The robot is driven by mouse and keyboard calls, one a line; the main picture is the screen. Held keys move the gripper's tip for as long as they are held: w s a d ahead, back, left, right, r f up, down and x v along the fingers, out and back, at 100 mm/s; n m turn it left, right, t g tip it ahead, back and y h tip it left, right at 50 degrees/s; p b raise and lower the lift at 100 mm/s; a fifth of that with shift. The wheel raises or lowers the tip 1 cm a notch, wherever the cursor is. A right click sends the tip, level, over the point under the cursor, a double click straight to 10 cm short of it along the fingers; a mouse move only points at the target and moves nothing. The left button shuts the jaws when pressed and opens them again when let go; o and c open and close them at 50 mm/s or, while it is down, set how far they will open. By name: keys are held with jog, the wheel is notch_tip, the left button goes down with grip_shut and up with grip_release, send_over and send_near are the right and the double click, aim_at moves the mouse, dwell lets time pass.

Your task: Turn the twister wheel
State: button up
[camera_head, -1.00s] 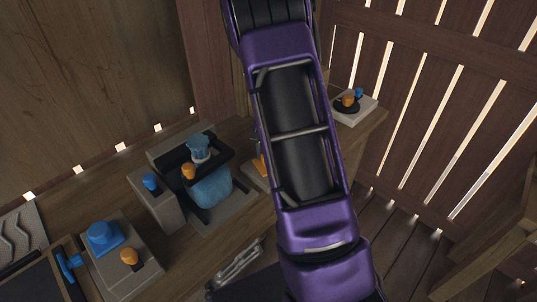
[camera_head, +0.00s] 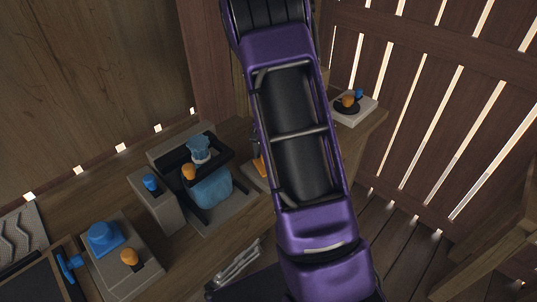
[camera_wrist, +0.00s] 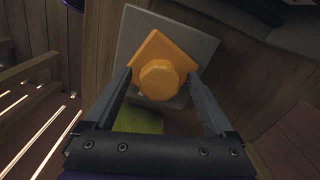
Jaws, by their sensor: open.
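In the wrist view, an orange eight-sided knob (camera_wrist: 158,80) on an orange diamond-shaped base sits on a grey square plate (camera_wrist: 197,46); it looks like the twister wheel. My gripper (camera_wrist: 160,75) is open, with one finger on each side of the orange piece. The fingertips are close to its sides; I cannot tell whether they touch.
On the wooden bench stand a grey unit with a blue knob (camera_head: 199,149) and an orange knob (camera_head: 189,172), a grey block with a blue button (camera_head: 151,183), and a box with a blue dome (camera_head: 104,237). A white block (camera_head: 352,111) stands at the bench's right end. Slatted walls enclose the place.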

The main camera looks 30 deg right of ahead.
notch_tip(320, 180, up, 18)
jog(key=p, duration=0.1)
jog(key=shift+f, duration=0.25)
jog(key=shift+f, duration=0.1)
dwell(0.4)
notch_tip(320, 180, down, 18)
jog(key=n+b, duration=0.2)
jog(key=n, duration=0.4)
jog(key=n+b, duration=0.1)
jog(key=n, duration=0.5)
jog(key=n+b, duration=0.2)
jog(key=n, duration=0.4)
jog(key=shift+d+r+b, duration=0.1)
jog(key=shift+r+b, duration=0.15)
jog(key=shift+b, duration=0.1)
